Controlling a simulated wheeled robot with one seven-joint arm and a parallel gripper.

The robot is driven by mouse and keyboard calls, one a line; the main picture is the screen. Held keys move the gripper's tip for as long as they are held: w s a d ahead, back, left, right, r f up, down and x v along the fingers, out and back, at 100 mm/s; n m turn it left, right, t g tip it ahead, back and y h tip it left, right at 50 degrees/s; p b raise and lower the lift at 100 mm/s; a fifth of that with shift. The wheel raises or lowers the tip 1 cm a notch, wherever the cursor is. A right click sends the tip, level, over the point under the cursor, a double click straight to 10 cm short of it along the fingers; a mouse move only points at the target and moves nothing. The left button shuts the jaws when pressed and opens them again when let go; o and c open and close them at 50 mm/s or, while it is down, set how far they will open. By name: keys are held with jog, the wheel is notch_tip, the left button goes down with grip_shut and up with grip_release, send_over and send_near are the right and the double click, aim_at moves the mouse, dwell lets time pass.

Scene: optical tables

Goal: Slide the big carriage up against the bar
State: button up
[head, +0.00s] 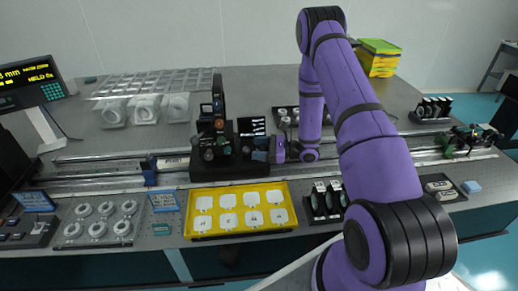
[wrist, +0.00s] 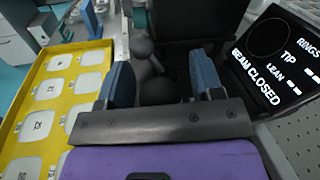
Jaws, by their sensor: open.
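The big black carriage (head: 230,172) sits on the rail and carries a tall dark optical mount (head: 218,105) and several round parts. A blue upright piece (head: 150,170) stands across the rail to its left, with a gap between them; it may be the bar. My gripper (head: 266,151) is at the carriage's right side. In the wrist view its two blue fingers (wrist: 163,82) are apart, with dark rounded knobs (wrist: 155,90) between and beyond them. Whether the fingers touch the knobs cannot be told. The carriage's dark body (wrist: 180,25) fills the top middle there.
A yellow tray (head: 240,209) of white squares lies in front of the rail. A small screen (wrist: 275,60) reading "BEAM CLOSED" stands close right of my fingers in the wrist view. A tray of rings (head: 100,222) is at front left. The rail (head: 100,180) left of the blue piece looks clear.

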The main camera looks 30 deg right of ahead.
jog(key=shift+c, duration=0.3)
grip_shut()
jog(key=shift+w+a, duration=0.25)
jog(key=shift+a, duration=0.35)
jog(key=shift+o, duration=0.3)
grip_release()
jog(key=shift+d, duration=0.1)
jog(key=v, duration=1)
jog(key=shift+s+d, duration=0.25)
